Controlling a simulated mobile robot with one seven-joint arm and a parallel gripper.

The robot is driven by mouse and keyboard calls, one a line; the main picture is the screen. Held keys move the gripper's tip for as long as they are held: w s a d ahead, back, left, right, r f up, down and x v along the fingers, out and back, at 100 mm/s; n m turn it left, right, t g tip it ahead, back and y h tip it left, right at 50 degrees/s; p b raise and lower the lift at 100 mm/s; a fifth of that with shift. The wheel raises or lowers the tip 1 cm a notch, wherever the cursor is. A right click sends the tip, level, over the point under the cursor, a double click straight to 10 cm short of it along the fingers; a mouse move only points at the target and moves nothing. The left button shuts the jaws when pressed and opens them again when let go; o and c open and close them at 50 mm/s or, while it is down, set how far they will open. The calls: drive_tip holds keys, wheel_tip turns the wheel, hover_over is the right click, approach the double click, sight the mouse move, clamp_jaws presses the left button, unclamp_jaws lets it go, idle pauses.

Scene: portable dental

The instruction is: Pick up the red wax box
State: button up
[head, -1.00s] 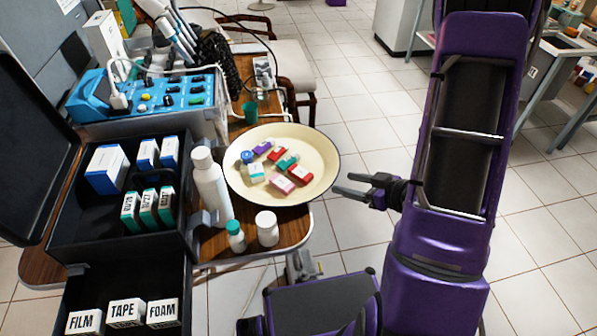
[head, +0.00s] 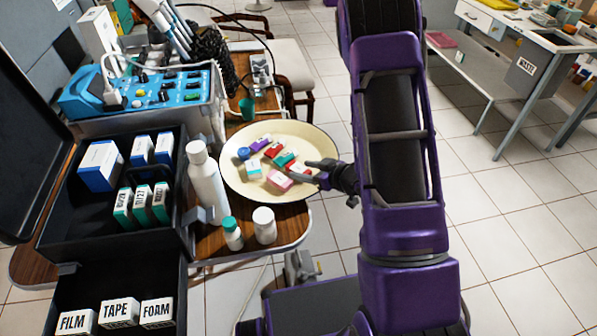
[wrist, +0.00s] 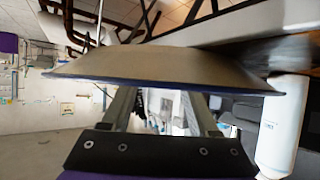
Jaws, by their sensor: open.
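Two red boxes lie in the round cream dish (head: 240,194). One red box (head: 272,150) is near the middle. The other red box (head: 298,168) is at the dish's right side, close to my fingers. The labels are too small to tell which is wax. My gripper (head: 313,172) is open and sits at the dish's right edge in the head view, with nothing visible between its fingers. In the wrist view the dish (wrist: 160,70) shows nearly edge-on, its rim crossing in front of my fingers (wrist: 165,105); the fingertips and the boxes are hidden there.
A pink box (head: 280,181), a teal box (head: 285,158) and other small boxes share the dish. A tall white bottle (head: 207,190) and two small jars stand left and front of it. A black case (head: 90,215) is at the left. Open floor lies to the right.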

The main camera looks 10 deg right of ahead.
drive_tip(key=shift+w+a+f, duration=0.3)
drive_tip(key=shift+w, duration=0.15)
clamp_jaws()
drive_tip(key=shift+r, duration=0.1)
